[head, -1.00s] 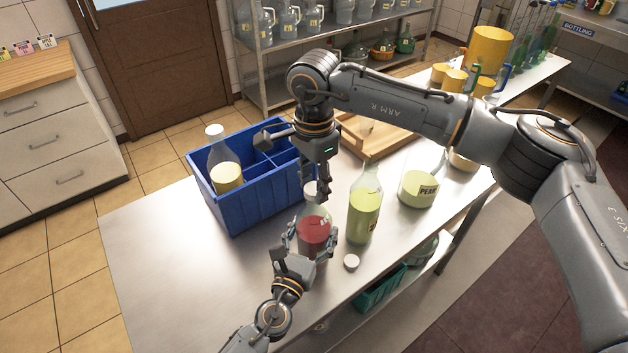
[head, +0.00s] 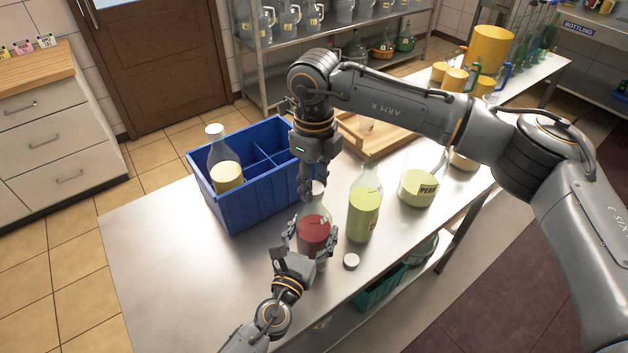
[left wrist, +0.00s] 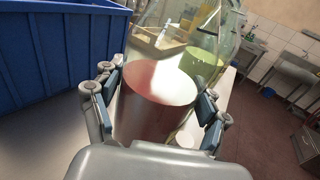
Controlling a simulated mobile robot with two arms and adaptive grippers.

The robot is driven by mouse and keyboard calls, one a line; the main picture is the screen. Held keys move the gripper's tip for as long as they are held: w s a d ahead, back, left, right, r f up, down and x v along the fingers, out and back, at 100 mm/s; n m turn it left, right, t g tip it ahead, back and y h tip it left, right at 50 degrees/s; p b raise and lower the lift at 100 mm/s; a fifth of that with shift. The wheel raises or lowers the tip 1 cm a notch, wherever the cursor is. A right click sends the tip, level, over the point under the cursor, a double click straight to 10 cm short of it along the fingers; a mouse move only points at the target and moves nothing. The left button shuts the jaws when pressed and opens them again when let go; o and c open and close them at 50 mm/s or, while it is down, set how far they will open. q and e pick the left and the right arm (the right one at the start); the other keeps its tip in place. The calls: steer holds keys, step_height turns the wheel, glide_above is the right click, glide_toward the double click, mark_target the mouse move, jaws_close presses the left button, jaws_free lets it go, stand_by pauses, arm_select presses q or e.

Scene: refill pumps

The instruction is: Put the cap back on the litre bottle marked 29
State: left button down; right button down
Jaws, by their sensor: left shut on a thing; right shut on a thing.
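A clear bottle with red liquid (head: 313,228) stands on the steel table. No number can be read on it. My left gripper (head: 312,243) is shut around its body; the bottle also fills the middle of the left wrist view (left wrist: 158,88). My right gripper (head: 307,190) is above it, shut at the bottle's mouth, where a pale cap (head: 318,188) shows partly behind the fingers. Whether the cap is seated is hidden.
A blue divided crate (head: 238,209) stands behind left, holding a white-capped bottle of yellow liquid (head: 225,173). A wide jar of pale green liquid (head: 417,187) and a wooden tray (head: 372,148) stand to the right. The table's front left is clear.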

steer(key=m, duration=0.3)
steer(key=shift+m, duration=0.3)
steer(key=c, duration=0.8)
jaws_free()
step_height(320, 180, up, 12)
arm_select(q)
jaws_free()
steer(key=shift+s, duration=0.1)
